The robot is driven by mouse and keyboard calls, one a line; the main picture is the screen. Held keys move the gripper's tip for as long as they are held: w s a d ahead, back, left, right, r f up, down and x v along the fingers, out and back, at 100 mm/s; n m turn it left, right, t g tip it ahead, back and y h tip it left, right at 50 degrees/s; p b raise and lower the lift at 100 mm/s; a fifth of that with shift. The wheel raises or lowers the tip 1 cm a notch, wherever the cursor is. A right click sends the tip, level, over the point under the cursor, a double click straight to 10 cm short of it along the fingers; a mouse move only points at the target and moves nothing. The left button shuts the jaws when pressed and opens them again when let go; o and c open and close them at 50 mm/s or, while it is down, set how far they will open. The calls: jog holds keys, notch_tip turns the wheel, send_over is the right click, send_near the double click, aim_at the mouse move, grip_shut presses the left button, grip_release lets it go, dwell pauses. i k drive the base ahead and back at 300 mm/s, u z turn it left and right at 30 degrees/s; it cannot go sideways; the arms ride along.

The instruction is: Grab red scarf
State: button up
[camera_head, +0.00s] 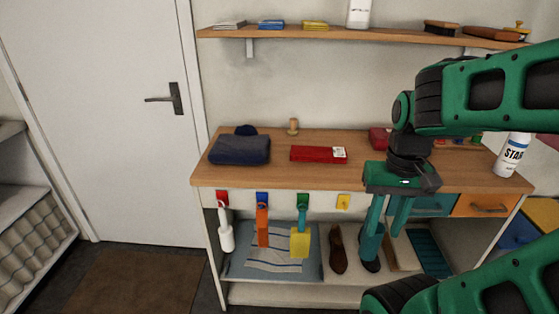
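A flat, folded red cloth with a white label at its right end (316,154) lies on the middle of the wooden bench top (285,176); it looks like the red scarf. Another red item (379,138) sits farther right and back, partly hidden by my arm, so I cannot tell what it is. My gripper (382,244) points down in front of the bench's front edge, right of and nearer than the folded red cloth. Its two green fingers are apart, and nothing shows between them. It does not touch the cloth.
Tools hang below the front edge, above shoes (338,250). A wall shelf (370,34) runs above.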

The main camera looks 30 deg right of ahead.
aim_at(327, 155)
jog(key=u, duration=0.4)
jog(key=k, duration=1.1)
jog(key=z, duration=0.75)
jog(key=i, duration=1.5)
